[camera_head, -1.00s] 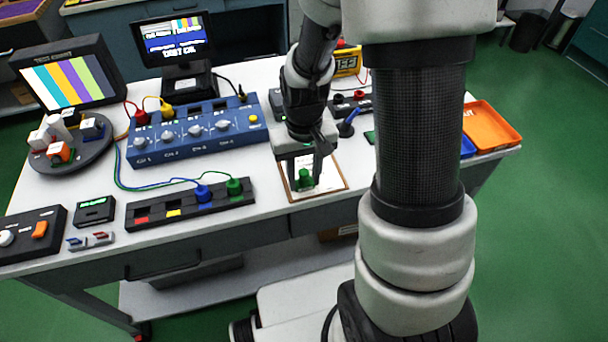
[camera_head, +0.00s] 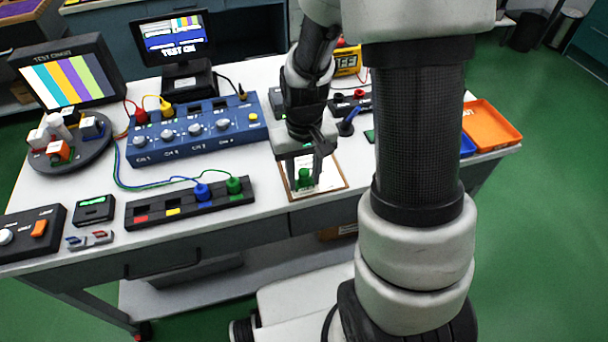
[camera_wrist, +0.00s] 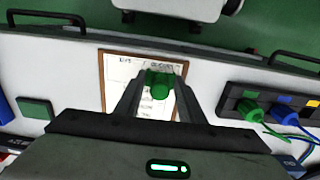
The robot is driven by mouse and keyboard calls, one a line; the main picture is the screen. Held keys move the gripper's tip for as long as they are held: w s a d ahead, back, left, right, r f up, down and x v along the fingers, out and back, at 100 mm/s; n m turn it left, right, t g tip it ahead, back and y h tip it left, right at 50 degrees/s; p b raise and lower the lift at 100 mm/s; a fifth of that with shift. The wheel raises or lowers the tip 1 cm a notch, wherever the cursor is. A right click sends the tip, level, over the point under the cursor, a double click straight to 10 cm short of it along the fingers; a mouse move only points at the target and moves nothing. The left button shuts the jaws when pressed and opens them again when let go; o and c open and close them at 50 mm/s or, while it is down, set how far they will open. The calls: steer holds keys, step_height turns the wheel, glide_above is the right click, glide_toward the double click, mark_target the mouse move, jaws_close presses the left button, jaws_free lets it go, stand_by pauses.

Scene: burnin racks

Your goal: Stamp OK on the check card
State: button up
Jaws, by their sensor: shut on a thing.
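My gripper (camera_wrist: 159,105) is shut on a green stamp (camera_wrist: 160,84), with a finger on each side of it. The check card (camera_wrist: 117,70) is a white sheet with printed lines on a brown-edged board (camera_wrist: 102,88), under the stamp. In the head view the stamp (camera_head: 305,178) is over the card (camera_head: 328,178), near its middle. I cannot tell whether the stamp's face touches the card. The fingers and stamp hide part of the card.
A black socket strip (camera_head: 190,207) with green and blue plugs lies left of the card. A blue channel box (camera_head: 195,130) stands behind it. A green pad (camera_wrist: 35,112) lies beside the card. Orange (camera_head: 492,125) and blue trays are at the right edge.

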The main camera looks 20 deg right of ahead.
stand_by(0.3)
steer(key=shift+r+p, duration=2.85)
steer(key=shift+r, duration=0.65)
